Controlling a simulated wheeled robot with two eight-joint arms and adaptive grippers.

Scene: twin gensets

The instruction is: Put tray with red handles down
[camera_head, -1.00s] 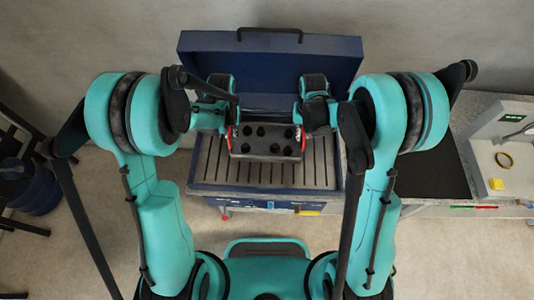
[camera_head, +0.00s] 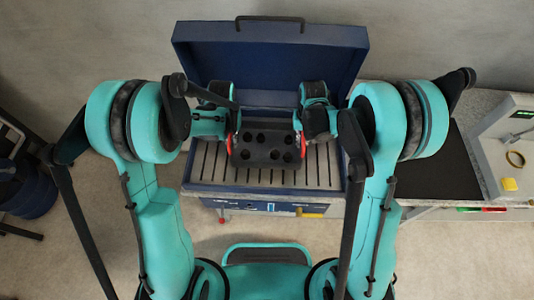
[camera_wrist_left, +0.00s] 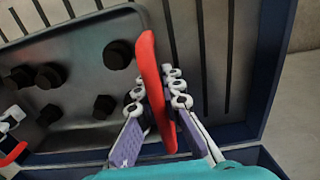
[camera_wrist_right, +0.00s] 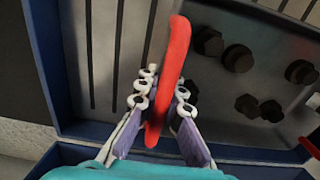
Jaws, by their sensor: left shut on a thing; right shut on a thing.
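The dark grey tray (camera_head: 266,156) with red handles shows in the head view between my two grippers, over the slatted bed of the blue machine. Several dark bolts or knobs sit on it. My left gripper (camera_wrist_left: 158,112) is shut on one red handle (camera_wrist_left: 150,75). My right gripper (camera_wrist_right: 160,112) is shut on the other red handle (camera_wrist_right: 177,60). The tray surface also shows in the left wrist view (camera_wrist_left: 80,70) and the right wrist view (camera_wrist_right: 230,88). I cannot tell whether the tray's underside touches the slats.
The blue machine's slatted bed (camera_head: 205,165) lies beneath the tray, with a blue rim around it. Its open lid (camera_head: 270,60) stands behind. A counter with a dark panel (camera_head: 435,170) is at the right.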

